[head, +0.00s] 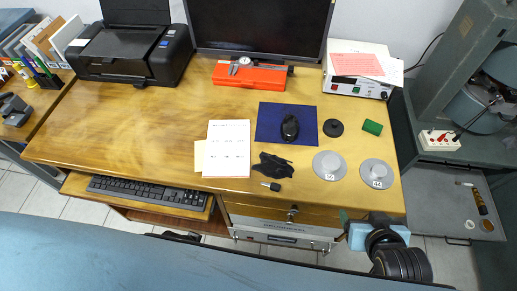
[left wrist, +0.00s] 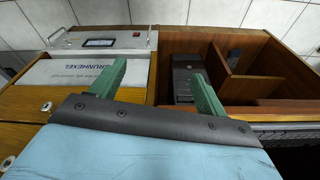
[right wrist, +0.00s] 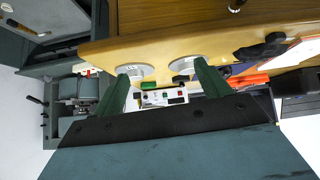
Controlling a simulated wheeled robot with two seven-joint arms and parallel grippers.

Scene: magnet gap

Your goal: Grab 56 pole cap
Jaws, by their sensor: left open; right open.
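Two grey round pole caps with labels lie on the desk's right front. The left cap (head: 328,160) has a label that seems to begin with 5; the right cap (head: 378,168) seems to begin with 4. The full numbers are too small to read surely. In the right wrist view both caps, (right wrist: 184,64) and (right wrist: 136,70), show beyond the fingers. My right gripper (head: 344,225) is open and empty at the desk's front edge, short of the caps; its fingers also show in the right wrist view (right wrist: 161,68). My left gripper (left wrist: 157,70) is open and empty, seen only in its wrist view.
The wooden desk (head: 130,120) also holds a black disc (head: 333,128), green block (head: 372,127), blue mat (head: 268,123) with a mouse, dark cloth (head: 272,165) and papers (head: 228,145). A power supply (head: 358,70) stands behind. A wooden compartment (left wrist: 265,88) lies beyond the left fingers.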

